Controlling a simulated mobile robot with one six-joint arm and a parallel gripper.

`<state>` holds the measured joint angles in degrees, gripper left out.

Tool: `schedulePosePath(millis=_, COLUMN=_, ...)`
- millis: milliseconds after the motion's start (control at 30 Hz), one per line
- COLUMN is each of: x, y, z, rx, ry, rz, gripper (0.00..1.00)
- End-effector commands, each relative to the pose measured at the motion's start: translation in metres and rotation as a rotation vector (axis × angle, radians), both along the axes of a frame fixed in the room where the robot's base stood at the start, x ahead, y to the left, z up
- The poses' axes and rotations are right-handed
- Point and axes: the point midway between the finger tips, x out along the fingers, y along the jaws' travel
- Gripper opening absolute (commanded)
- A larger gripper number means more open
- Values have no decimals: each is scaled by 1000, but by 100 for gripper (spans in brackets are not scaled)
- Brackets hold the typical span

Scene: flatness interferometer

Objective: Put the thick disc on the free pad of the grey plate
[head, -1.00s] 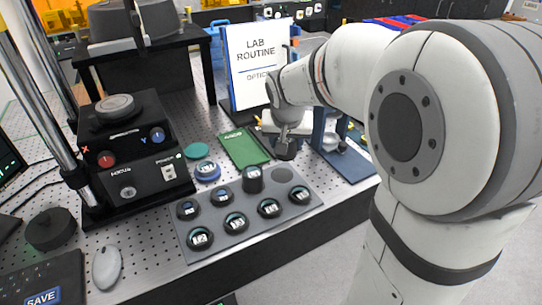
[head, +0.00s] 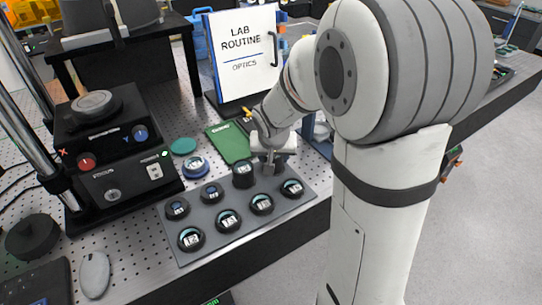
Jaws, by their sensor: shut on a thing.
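The grey plate (head: 215,250) lies on the perforated bench with black-rimmed discs in two rows. A taller black disc (head: 243,174) stands on it in the back row, just left of my gripper. My gripper (head: 271,170) points down over the back right end of the plate and is shut on a small dark thing, apparently the thick disc. The jaws hide most of it, so its outline is unclear. The free pad at that back right corner is hidden behind the gripper. I cannot tell whether the held thing touches the plate.
A blue-rimmed disc (head: 196,167) and a teal round piece (head: 184,146) lie behind the plate. A green board (head: 230,143) lies behind it, near a LAB ROUTINE sign (head: 242,60). A black instrument (head: 118,165) stands to the left.

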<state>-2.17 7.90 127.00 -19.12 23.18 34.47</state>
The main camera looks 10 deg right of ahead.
Motion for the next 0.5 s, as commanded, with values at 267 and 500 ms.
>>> schedulePosePath(millis=267, x=1, y=0, z=-1, rx=0, ry=-3, rz=1, gripper=18)
schedulePosePath(millis=500, x=0, y=1, z=-1, rx=0, ry=-1, rz=1, gripper=64)
